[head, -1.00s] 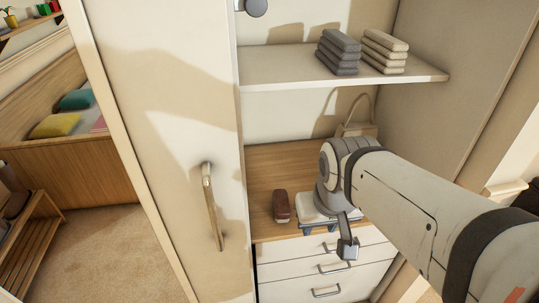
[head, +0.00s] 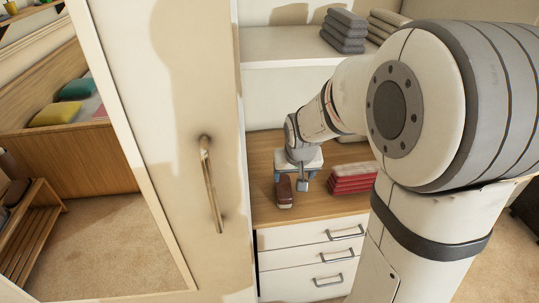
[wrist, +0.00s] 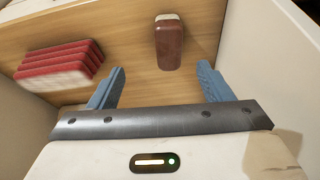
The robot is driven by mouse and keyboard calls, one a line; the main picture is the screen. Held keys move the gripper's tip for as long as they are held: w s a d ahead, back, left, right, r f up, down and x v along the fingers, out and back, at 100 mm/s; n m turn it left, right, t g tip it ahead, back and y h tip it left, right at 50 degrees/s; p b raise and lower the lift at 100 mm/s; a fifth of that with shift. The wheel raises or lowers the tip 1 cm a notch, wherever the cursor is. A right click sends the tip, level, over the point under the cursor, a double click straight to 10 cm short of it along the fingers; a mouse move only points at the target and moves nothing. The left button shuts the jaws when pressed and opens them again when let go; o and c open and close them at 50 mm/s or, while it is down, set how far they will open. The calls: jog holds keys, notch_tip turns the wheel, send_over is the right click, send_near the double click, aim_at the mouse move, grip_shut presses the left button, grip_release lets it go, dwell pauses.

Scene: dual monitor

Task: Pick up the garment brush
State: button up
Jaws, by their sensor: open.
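The garment brush (head: 284,190) is a small dark red-brown block with a pale end. It lies on the wooden top of the drawer unit inside the wardrobe. It also shows in the wrist view (wrist: 169,45), ahead of my gripper and roughly between the lines of its two fingers. My gripper (wrist: 158,85) is open, with its two blue fingers apart and nothing between them. In the head view my gripper (head: 293,180) hangs over the wooden top, close to the brush. The gap between fingers and brush is hard to judge.
A stack of folded red cloths (head: 352,182) lies right of the brush. A shelf (head: 285,45) with folded grey towels (head: 343,30) is above. The wardrobe door (head: 160,100) with a long handle (head: 211,185) stands at the left. White drawers (head: 290,236) are below the top.

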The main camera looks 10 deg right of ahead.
send_near(284, 185)
jog(key=f, duration=0.1)
jog(key=f+b, duration=0.1)
jog(key=shift+w+d+f, duration=0.2)
jog(key=shift+d+f, duration=0.15)
jog(key=x, duration=0.7)
jog(key=shift+w+a+f, duration=0.15)
jog(key=shift+w+a, duration=0.1)
jog(key=shift+a, duration=0.15)
jog(key=shift+f, duration=0.1)
jog(key=shift+f, duration=0.2)
jog(key=shift+c, duration=0.5)
jog(key=c, duration=1)
jog(key=shift+r, duration=0.1)
jog(key=shift+r+p, duration=0.3)
jog(key=shift+p, duration=0.05)
notch_tip(284, 185, up, 10)
jog(key=shift+f, duration=0.15)
